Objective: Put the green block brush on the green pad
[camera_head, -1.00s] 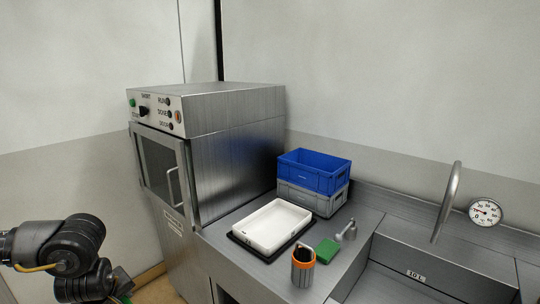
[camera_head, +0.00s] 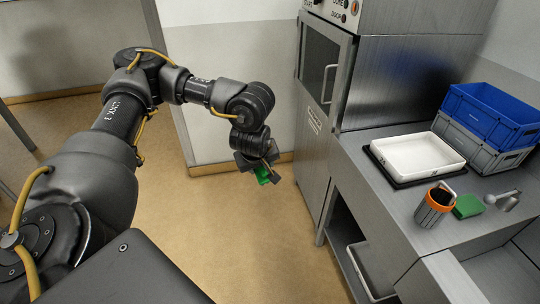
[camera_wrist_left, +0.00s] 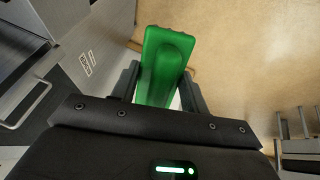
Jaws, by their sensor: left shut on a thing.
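My left gripper (camera_head: 262,166) is shut on the green block brush (camera_head: 264,177) and holds it above the floor, left of the dryer hood. The brush also shows in the left wrist view (camera_wrist_left: 163,62), upright between the two dark fingers. Its lower part is hidden by the gripper body. The green pad (camera_head: 468,206) lies on the metal counter at the right, well away from the gripper. My right gripper is not in view.
Beside the pad stand an orange-rimmed cup (camera_head: 435,206) and a small metal tool (camera_head: 508,200). A white tray (camera_head: 418,153) on a black mat, and a blue crate (camera_head: 490,112) on a grey crate (camera_head: 490,152), are behind. The steel hood (camera_head: 400,75) stands between gripper and crates.

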